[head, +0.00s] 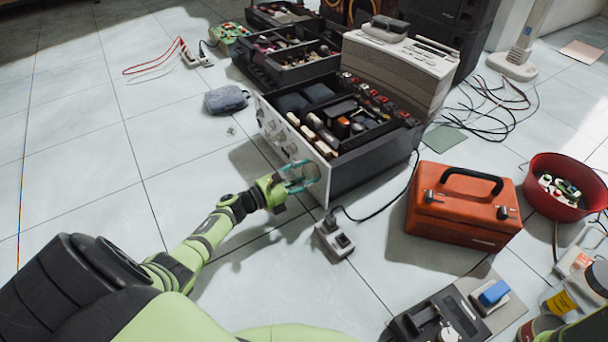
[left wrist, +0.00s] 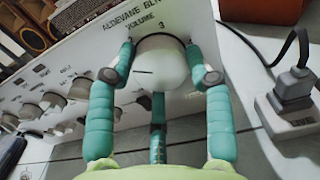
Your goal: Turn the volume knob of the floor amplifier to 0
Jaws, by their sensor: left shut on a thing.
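The amplifier (head: 355,165) stands on the tiled floor with an open top showing its inner parts. Its pale front panel (head: 283,138) faces left. In the left wrist view, the large white volume knob (left wrist: 160,68) sits on the panel below the printed word VOLUME and a figure 3. A short dark line on the knob's face lies nearly level, left of its middle. My left gripper (head: 298,178) is at the near end of the panel. In the left wrist view its teal fingers (left wrist: 165,75) are shut on the knob's two sides.
Several smaller knobs (left wrist: 53,102) line the panel. A power plug block (head: 334,240) with a black cable lies near my left gripper. An orange toolbox (head: 465,205) and a red bowl (head: 556,185) stand to the right. Floor left of the amplifier is mostly clear.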

